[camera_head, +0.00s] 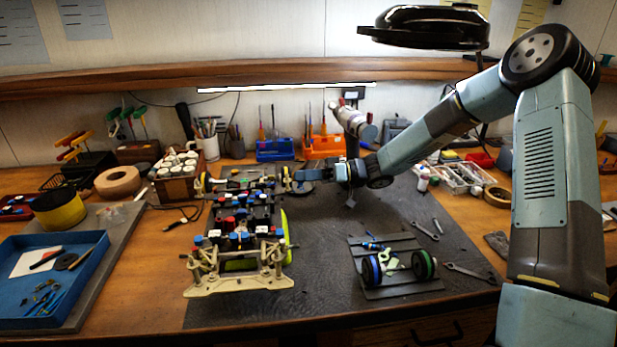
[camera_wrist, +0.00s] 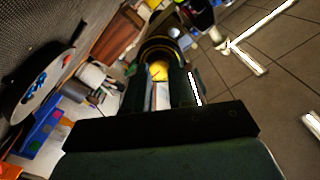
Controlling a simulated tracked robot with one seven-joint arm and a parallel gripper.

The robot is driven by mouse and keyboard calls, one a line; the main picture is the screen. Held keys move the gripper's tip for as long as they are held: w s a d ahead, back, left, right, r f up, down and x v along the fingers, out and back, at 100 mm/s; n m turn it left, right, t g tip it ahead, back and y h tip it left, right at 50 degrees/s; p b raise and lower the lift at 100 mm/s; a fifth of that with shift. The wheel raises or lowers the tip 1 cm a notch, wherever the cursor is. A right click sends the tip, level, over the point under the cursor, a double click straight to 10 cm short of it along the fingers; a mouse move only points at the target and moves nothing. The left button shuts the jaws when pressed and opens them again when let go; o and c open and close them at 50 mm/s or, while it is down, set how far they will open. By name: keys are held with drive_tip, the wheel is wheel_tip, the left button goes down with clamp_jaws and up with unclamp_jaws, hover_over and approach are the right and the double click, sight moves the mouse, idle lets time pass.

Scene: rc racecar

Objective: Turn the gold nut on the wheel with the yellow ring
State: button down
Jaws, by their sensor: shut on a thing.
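The RC car chassis (camera_head: 238,240) stands on the dark mat, left of centre in the head view. My gripper (camera_head: 308,177) reaches in from the right to the car's far right corner. In the wrist view, the dark wheel with the yellow ring (camera_wrist: 168,42) is straight ahead. The gold nut (camera_wrist: 158,69) shows at its centre, between the two fingers of my gripper (camera_wrist: 161,78). The fingers are closed around the nut and partly hide it. In the head view the nut is too small and covered to make out.
A grey rack (camera_head: 395,290) with a blue-ringed wheel (camera_head: 371,270) and a green-ringed wheel (camera_head: 423,264) lies right of the car. Several wrenches (camera_head: 470,273) lie near it. A blue tray (camera_head: 50,290) stands at the left. The mat between car and rack is clear.

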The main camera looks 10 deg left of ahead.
drive_tip(key=shift+f+n, duration=0.15)
drive_tip(key=shift+n, duration=1.05)
drive_tip(key=shift+w+d, duration=0.1)
drive_tip(key=c, duration=0.9)
unclamp_jaws()
drive_tip(key=v, duration=1.3)
drive_tip(key=shift+w+d, duration=0.1)
drive_tip(key=shift+d, duration=0.2)
